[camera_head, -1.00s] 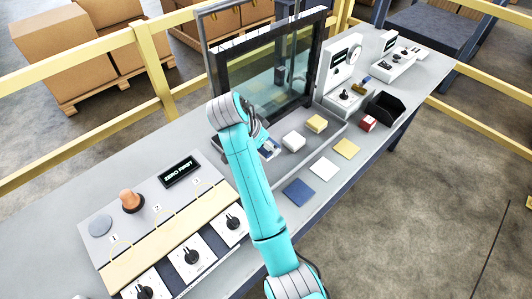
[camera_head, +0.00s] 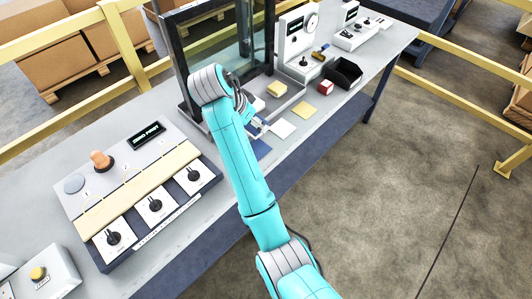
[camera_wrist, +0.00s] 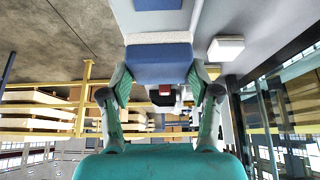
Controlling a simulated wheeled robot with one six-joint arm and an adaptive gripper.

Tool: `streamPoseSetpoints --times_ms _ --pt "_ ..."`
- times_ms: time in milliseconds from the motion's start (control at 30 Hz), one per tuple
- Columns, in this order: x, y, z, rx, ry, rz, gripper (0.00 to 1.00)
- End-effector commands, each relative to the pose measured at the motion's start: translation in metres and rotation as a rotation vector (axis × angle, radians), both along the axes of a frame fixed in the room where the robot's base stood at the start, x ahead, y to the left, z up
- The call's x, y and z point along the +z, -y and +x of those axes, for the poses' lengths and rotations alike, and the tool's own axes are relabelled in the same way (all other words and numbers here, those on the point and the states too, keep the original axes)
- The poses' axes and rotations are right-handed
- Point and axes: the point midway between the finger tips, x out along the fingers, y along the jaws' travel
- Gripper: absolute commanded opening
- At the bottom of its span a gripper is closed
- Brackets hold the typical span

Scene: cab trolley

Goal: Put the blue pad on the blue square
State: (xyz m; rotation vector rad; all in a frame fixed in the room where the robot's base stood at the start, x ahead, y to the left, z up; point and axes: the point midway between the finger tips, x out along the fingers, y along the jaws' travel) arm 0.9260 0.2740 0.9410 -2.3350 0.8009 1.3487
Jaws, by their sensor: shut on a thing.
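My gripper (camera_wrist: 160,82) is shut on the blue pad (camera_wrist: 160,64), with one finger on each side of it. A pale speckled band runs along the pad's upper edge in the wrist view. In the head view my gripper (camera_head: 253,124) is by the front edge of the grey tray, and my arm hides part of it. The blue square (camera_head: 261,149) lies on the bench just in front of the gripper, partly hidden by my arm. I cannot tell the pad's height above the bench.
A white pad (camera_head: 257,104) and a yellow pad (camera_head: 276,90) sit in the tray. A white square (camera_head: 282,128) and a yellow square (camera_head: 304,112) lie right of the blue one. A red block (camera_head: 325,87), black bin (camera_head: 344,72) and glass screen stand nearby.

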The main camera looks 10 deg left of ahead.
Motion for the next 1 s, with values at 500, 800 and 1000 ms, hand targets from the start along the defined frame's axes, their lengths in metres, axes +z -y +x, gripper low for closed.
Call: streamPoseSetpoints --times_ms 500,800,1000 --pt "-0.062 0.0 -0.001 0.0 -0.002 -0.001 0.26" --pt "-0.096 0.0 0.0 0.0 -0.001 -0.001 0.26" --pt "-0.096 0.0 0.0 0.0 -0.001 -0.001 0.26"
